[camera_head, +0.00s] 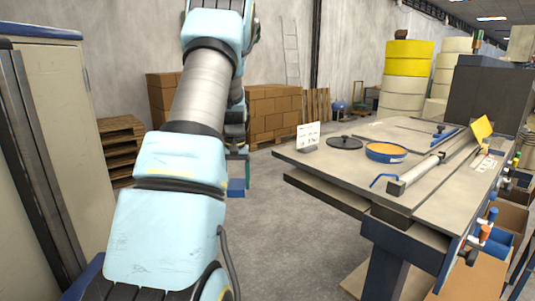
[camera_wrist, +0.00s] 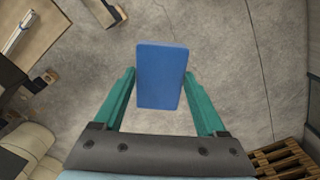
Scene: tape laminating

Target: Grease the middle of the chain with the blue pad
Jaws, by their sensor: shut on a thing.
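My gripper (camera_wrist: 159,80) is shut on the blue pad (camera_wrist: 161,60), a flat rectangular block between its teal fingers in the wrist view. In the head view the pad (camera_head: 237,188) hangs low over open floor, left of the workbench (camera_head: 345,181) and apart from it. My arm hides much of the gripper there. I cannot make out a chain in either view. A round blue tin (camera_head: 386,153) with an orange-brown top and a long grey rail (camera_head: 425,172) are on the bench.
A black disc (camera_head: 344,143) and a small white sign (camera_head: 308,136) stand at the bench's left end. A blue bent rod (camera_head: 383,180) lies by the rail. A yellow card (camera_head: 482,127) stands at the right. Pallets (camera_head: 121,145) and cartons (camera_head: 272,112) are behind. Floor between is clear.

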